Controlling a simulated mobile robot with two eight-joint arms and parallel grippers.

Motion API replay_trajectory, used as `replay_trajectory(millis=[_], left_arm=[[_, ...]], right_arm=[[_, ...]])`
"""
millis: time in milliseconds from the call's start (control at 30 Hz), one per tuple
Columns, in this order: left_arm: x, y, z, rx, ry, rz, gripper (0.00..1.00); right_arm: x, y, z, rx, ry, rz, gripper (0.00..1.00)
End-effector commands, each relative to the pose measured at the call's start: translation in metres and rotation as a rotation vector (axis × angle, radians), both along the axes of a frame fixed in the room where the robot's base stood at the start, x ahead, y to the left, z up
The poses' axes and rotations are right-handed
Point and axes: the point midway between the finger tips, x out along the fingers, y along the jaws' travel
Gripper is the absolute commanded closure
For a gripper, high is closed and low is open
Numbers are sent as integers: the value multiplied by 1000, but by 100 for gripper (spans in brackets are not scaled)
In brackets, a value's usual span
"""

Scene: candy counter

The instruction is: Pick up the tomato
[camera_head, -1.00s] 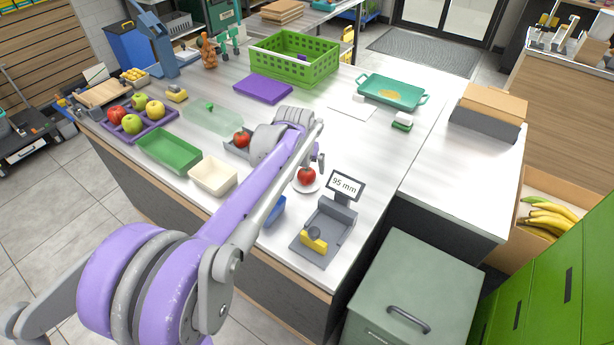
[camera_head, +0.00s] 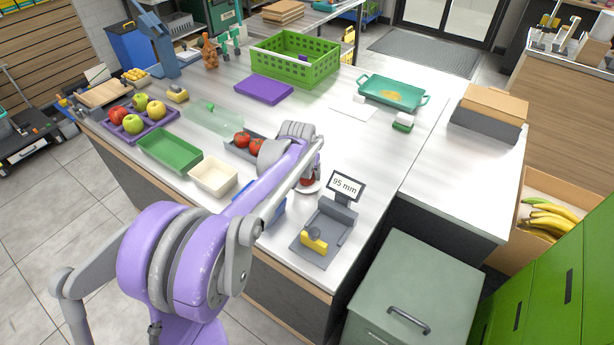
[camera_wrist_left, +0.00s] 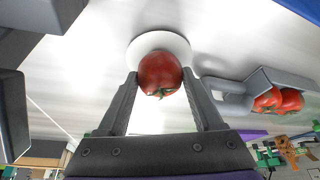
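A red tomato (camera_head: 306,182) sits on a small white saucer (camera_head: 315,188) near the counter's front edge, partly hidden by my left arm in the head view. In the left wrist view the tomato (camera_wrist_left: 160,70) shows whole, its green stem toward my gripper, with the saucer (camera_wrist_left: 148,41) behind it. My left gripper (camera_wrist_left: 160,76) is open, with one finger on each side of the tomato. Narrow gaps seem to show beside it, though I cannot tell if either fingertip touches. In the head view my left gripper (camera_head: 310,172) is over the saucer. My right gripper is not in view.
A grey tray (camera_head: 233,151) with more tomatoes, a cream bin (camera_head: 213,178) and a blue container (camera_head: 275,215) are nearby.

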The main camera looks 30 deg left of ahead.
Motion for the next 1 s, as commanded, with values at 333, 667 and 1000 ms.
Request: replay_trajectory(millis=[333,667,1000], left_arm=[[0,0,5,0,0,0,61],[0,0,65,0,-1,0,61],[0,0,100,0,0,0,61]], right_arm=[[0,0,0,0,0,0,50],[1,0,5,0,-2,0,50],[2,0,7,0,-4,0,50]])
